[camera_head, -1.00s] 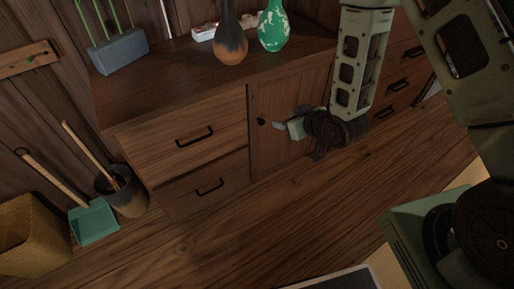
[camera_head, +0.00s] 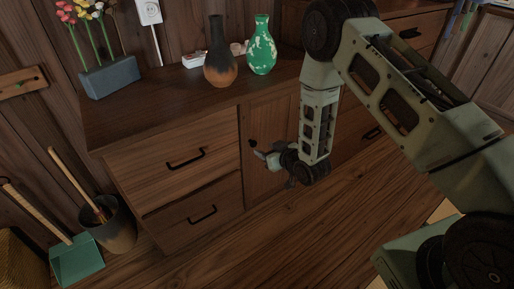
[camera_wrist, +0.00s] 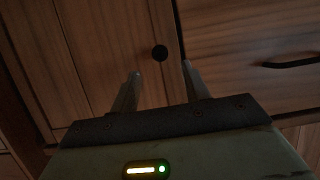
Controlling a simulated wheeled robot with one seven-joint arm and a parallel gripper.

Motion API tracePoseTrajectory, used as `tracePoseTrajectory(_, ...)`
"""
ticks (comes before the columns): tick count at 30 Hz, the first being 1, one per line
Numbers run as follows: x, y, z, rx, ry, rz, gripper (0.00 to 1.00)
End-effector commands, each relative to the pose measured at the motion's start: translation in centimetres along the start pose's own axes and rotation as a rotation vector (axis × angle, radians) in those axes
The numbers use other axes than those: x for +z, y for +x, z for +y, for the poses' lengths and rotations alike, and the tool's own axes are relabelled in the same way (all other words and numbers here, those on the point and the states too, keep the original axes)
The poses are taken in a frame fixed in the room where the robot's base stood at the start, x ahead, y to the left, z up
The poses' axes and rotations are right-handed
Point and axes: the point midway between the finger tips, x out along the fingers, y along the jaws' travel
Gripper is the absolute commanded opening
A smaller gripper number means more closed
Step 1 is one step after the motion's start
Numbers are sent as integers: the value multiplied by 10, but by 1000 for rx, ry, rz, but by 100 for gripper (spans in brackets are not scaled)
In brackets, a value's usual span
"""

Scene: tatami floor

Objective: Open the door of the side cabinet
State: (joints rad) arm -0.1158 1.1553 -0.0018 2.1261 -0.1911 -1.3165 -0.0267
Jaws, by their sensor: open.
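The side cabinet (camera_head: 190,113) is a dark wooden unit against the wall. Its door (camera_head: 266,172) is shut, in the middle section beside two drawers. A small round black knob (camera_wrist: 160,53) sits near the door's edge in the wrist view; it also shows in the head view (camera_head: 253,143). My gripper (camera_wrist: 161,71) is open, with its two fingers pointing at the door. The knob lies just beyond the fingertips, roughly midway between them, and looks apart from both. In the head view my gripper (camera_head: 262,155) is close to the knob; my arm hides part of the door's right side.
A dark-orange vase (camera_head: 220,62) and a green-and-white vase (camera_head: 262,48) stand on the cabinet top. Drawers with black handles (camera_head: 186,160) are left of the door. A bin (camera_head: 112,222) and green dustpan (camera_head: 77,262) stand at left. The floor in front (camera_head: 270,240) is clear.

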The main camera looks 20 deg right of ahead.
Motion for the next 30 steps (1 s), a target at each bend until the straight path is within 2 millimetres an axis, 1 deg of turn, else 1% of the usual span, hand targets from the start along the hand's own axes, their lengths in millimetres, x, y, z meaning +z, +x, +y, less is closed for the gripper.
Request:
tracePoseTrajectory(1,1,12,0,-1,-1,2,46)
tracePoseTrajectory(3,2,25,0,0,-1,2,46)
tracePoseTrajectory(6,1,41,0,0,-1,2,46)
tracePoseTrajectory(9,1,53,0,0,-1,0,46)
tracePoseTrajectory(15,0,64,0,0,0,0,46)
tracePoseTrajectory(23,0,65,0,0,0,-1,46)
tracePoseTrajectory(24,0,65,0,0,0,-1,35)
tracePoseTrajectory(26,0,65,0,0,0,-1,18)
tracePoseTrajectory(27,0,65,0,0,0,-1,7)
tracePoseTrajectory(28,0,65,0,0,0,-1,0)
tracePoseTrajectory(30,0,65,0,0,0,-1,0)
